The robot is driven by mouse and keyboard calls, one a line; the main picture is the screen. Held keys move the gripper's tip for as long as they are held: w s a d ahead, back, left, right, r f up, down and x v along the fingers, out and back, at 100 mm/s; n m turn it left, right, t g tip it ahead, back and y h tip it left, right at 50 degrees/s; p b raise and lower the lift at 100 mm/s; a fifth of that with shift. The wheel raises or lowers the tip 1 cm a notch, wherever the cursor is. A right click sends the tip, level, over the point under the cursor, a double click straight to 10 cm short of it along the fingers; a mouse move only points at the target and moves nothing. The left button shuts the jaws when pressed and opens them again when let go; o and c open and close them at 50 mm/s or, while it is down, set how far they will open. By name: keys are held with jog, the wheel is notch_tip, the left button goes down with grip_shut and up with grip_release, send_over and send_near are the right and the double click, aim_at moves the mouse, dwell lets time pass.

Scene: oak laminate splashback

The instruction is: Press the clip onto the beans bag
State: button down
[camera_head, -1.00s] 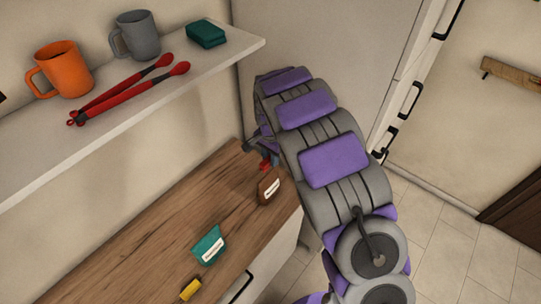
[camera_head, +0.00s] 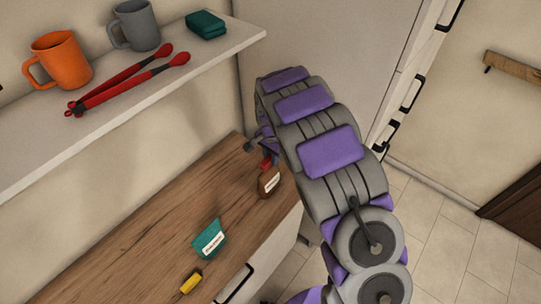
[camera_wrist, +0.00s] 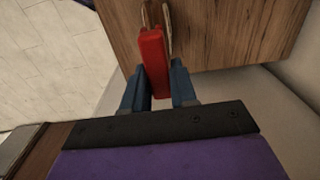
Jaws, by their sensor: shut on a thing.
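A red clip (camera_wrist: 153,58) is between the blue fingers of my gripper (camera_wrist: 160,78), which is shut on it. In the head view the clip (camera_head: 266,162) shows as a small red patch right at the top of a brown bag (camera_head: 269,184) with a white label. This looks like the beans bag, but its label is too small to read. The bag stands upright on the counter. In the wrist view the clip's far end meets the bag's narrow tan edge (camera_wrist: 166,20); I cannot tell how far it grips. My arm partly hides the gripper in the head view.
A teal labelled bag (camera_head: 209,239) and a yellow clip-like piece (camera_head: 191,282) lie nearer on the wooden counter (camera_head: 150,240). A shelf (camera_head: 160,95) above holds an orange mug (camera_head: 58,60), a grey mug (camera_head: 136,26), red tongs (camera_head: 125,83) and a green sponge (camera_head: 206,26).

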jog(key=shift+f, duration=1.15)
dwell(1.8)
jog(key=c, duration=0.8)
grip_release()
jog(key=shift+o, duration=0.2)
jog(key=o, duration=0.4)
jog(key=shift+r, duration=0.1)
jog(key=shift+r+p, duration=0.75)
jog(key=shift+r, duration=2.7)
jog(key=shift+c, duration=0.4)
